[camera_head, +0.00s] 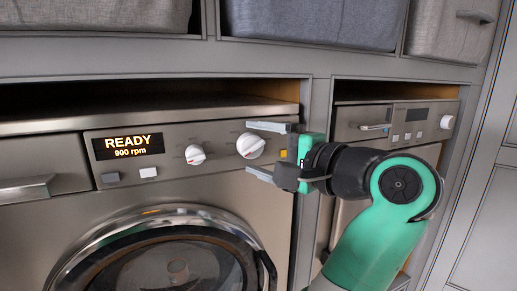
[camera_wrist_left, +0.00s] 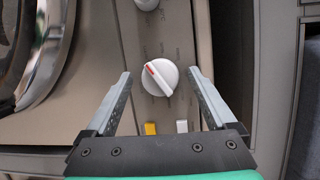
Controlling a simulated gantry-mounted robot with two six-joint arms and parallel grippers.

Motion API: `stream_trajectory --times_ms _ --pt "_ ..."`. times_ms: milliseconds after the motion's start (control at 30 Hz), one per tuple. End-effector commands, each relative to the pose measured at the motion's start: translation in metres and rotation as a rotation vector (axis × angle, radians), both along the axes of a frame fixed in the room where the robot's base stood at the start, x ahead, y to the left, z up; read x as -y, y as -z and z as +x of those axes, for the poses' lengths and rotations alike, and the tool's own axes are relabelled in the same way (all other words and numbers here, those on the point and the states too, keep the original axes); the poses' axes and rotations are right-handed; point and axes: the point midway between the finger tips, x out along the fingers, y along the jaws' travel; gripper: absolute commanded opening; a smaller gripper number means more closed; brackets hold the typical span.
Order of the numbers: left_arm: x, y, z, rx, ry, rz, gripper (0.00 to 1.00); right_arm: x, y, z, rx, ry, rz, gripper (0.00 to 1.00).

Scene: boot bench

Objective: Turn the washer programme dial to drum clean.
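The washer (camera_head: 200,185) has a steel front with a round door. Its larger white dial (camera_head: 250,146), likely the programme dial, sits on the right of the control panel. It also shows in the left wrist view (camera_wrist_left: 160,80), with a red mark toward its upper left edge. The labels around it are too small to read. My left gripper (camera_head: 253,149) is open, its fingers on either side of this dial. In the wrist view the fingers (camera_wrist_left: 160,74) show gaps to the dial on both sides. My right gripper is in neither view.
A smaller white knob (camera_head: 195,155) sits left of the dial. The display (camera_head: 128,145) reads READY, 900 rpm. A yellow button (camera_wrist_left: 151,128) and a white button (camera_wrist_left: 182,127) lie close to the fingers. A second appliance (camera_head: 345,121) stands right, with grey bins (camera_head: 310,20) above.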

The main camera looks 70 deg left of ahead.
Motion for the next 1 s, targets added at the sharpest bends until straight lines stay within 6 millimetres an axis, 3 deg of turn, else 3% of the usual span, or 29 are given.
stream_trajectory --times_ms 267,367,700,1000 --pt "0.005 0.0 0.002 -0.001 0.001 0.001 0.9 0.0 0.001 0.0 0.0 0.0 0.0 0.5" --pt "0.018 -0.001 0.007 -0.001 0.003 0.0 0.9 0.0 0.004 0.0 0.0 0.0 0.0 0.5" --pt "0.09 -0.008 0.033 -0.003 0.003 0.001 0.9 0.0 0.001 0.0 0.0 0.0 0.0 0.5" --pt "0.109 -0.007 0.039 -0.001 0.003 0.004 0.9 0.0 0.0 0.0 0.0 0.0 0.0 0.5"
